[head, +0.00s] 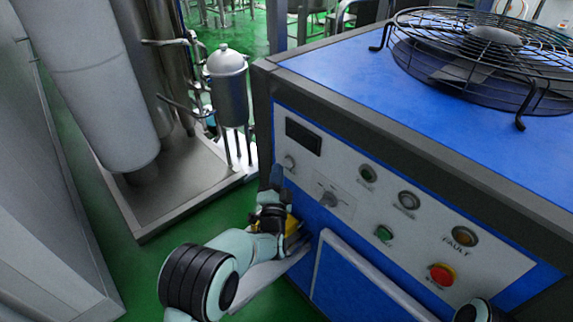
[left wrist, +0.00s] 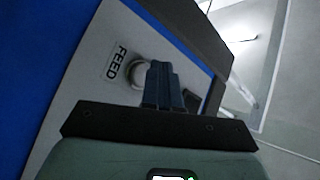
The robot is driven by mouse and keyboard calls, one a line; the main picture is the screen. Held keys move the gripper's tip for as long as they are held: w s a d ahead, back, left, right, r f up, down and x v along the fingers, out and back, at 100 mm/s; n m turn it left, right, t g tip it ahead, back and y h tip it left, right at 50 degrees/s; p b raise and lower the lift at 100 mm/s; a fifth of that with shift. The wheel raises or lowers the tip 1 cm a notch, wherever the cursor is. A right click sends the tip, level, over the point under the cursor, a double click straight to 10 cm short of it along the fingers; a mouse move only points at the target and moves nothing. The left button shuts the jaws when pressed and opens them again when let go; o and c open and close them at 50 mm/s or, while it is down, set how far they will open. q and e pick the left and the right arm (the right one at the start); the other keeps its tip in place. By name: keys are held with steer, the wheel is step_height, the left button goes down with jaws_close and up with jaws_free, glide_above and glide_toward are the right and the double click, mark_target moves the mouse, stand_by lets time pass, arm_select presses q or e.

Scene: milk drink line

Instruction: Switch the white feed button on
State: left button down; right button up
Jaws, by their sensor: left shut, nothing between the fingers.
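The white feed button (head: 289,162) is on the upper left of the machine's grey panel, below a dark display (head: 303,136). In the left wrist view the round button (left wrist: 134,73) sits beside the label FEED (left wrist: 117,62), partly covered by the fingers. My left gripper (head: 277,176) is shut and empty, its tips just below and left of the button in the head view. In the left wrist view the closed fingers (left wrist: 162,84) overlap the button's edge. I cannot tell whether they touch it. My right gripper is not in view.
A caged fan (head: 490,52) sits on the blue top. Steel tanks (head: 228,90) stand left. Green floor is open between.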

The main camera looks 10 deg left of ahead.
arm_select(q)
steer(key=shift+w+d, duration=0.15)
steer(key=shift+w, duration=0.05)
steer(key=shift+w+d, duration=0.3)
steer(key=shift+w, duration=0.05)
stand_by(0.8)
steer(key=shift+s+a, duration=0.6)
steer(key=shift+s, duration=0.1)
steer(key=s+a+b, duration=0.1)
steer(key=s+a, duration=0.2)
steer(key=s, duration=0.1)
steer(key=shift+s+a, duration=0.35)
steer(key=shift+s, duration=0.05)
stand_by(0.5)
